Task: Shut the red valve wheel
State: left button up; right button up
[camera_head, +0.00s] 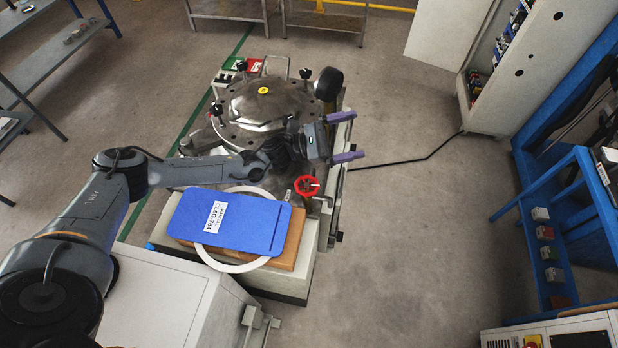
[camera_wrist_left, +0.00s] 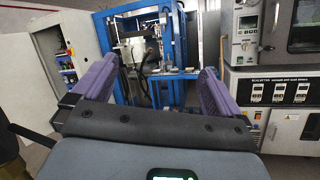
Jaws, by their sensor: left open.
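The red valve wheel (camera_head: 307,186) is on the front right side of the test machine, below a grey metal flange (camera_head: 265,105). My left gripper (camera_head: 352,137) reaches across the machine from the left and points right, its purple fingers spread apart. It is above and to the right of the wheel in the head view, not touching it. In the left wrist view the open fingers (camera_wrist_left: 155,80) have nothing between them, and the wheel is not seen there. My right gripper is not in view.
A black ball-like knob (camera_head: 328,84) stands near the flange. An open cabinet (camera_head: 535,60) and blue frame (camera_head: 575,210) stand right.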

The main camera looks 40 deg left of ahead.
pick_arm(q)
jog(key=s+a+f+n+t+y+p, duration=0.2)
jog(key=s+a+f+n+y, duration=0.1)
jog(key=a+f, duration=0.1)
jog(key=s+a+f+n+t+y+p, duration=0.2)
jog(key=s+a+f+n+y, duration=0.1)
jog(key=s+y, duration=0.1)
jog(key=shift+s+a+f+n, duration=0.25)
jog(key=shift+a+f+n, duration=0.15)
jog(key=n+g+y+p, duration=0.1)
jog(key=n+y+p, duration=0.1)
jog(key=p, duration=0.1)
send_near(308, 183)
jog(key=shift+r, duration=0.55)
jog(key=shift+s+f+g+y, duration=0.15)
jog(key=shift+f+g+y, duration=0.05)
jog(key=shift+g+y, duration=0.1)
jog(key=x, duration=1)
jog(key=shift+d+f+b, duration=0.1)
jog(key=shift+d+b, duration=0.15)
jog(key=shift+b, duration=0.1)
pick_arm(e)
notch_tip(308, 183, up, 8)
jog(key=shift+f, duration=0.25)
